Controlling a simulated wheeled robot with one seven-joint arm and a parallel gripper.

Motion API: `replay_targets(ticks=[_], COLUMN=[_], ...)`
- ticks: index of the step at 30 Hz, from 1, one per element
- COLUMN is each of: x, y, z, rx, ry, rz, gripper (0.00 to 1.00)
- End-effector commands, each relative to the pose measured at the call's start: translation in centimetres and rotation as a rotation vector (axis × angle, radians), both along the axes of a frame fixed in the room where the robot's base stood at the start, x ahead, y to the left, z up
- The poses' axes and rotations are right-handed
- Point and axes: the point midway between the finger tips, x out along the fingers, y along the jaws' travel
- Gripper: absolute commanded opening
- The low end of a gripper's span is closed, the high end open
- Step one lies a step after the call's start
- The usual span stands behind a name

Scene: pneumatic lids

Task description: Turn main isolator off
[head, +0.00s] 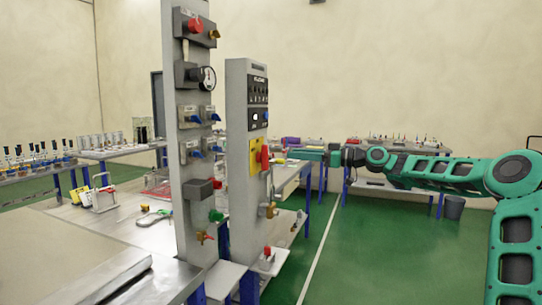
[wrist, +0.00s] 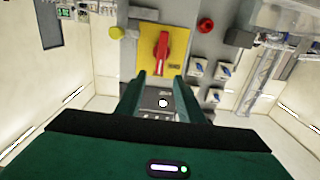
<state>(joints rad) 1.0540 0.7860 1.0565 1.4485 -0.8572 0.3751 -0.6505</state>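The main isolator is a red rotary handle (head: 265,157) on a yellow plate (head: 254,160), on the front of the grey panel column. In the wrist view the red handle (wrist: 162,52) stands lengthwise up the picture on its yellow plate (wrist: 146,64). My gripper (head: 300,153) reaches in from the right in the head view, to the right of the isolator. In the wrist view my gripper (wrist: 161,78) is open and empty, its two green fingers spread below the handle and apart from it.
A dark module with a white button (wrist: 163,103) shows between my fingers. A red knob (wrist: 206,26) and several blue-handled valves are to the right. A second grey column (head: 197,130) stands left. Green floor (head: 385,245) is clear at right.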

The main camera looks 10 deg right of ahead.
Motion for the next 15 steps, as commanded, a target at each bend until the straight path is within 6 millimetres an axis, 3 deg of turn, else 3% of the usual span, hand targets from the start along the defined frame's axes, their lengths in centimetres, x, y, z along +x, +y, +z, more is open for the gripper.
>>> replay_targets(ticks=[5,15], x=[0.9,4.3], y=[1.2,6.0], z=[0.3,0.2], rx=[0.006,0.004], ry=[-0.008,-0.005], rz=[0.003,0.004], gripper=[0.34,0.34])
